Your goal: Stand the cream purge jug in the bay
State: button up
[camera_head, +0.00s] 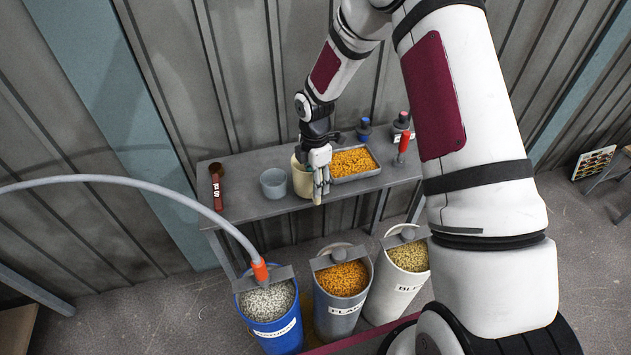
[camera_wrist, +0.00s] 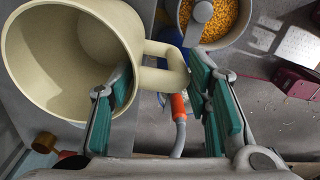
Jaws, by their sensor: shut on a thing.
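The cream purge jug (camera_head: 301,180) is at the bench, left of the pellet tray, partly behind my gripper (camera_head: 319,188). In the wrist view the jug (camera_wrist: 60,50) is large at upper left, its mouth facing the camera and its inside looking empty. Its loop handle (camera_wrist: 165,49) reaches between the green-padded fingers of my gripper (camera_wrist: 162,78), which is shut on the jug at its handle side. I cannot tell whether the jug's base touches the bench. I cannot make out a marked bay in either view.
In front stand blue (camera_head: 277,334), grey (camera_head: 340,318) and white (camera_head: 395,292) bins. A hose (camera_head: 150,185) arches into the blue bin.

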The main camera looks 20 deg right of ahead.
jog(key=shift+f, duration=0.5)
jog(key=o, duration=1.3)
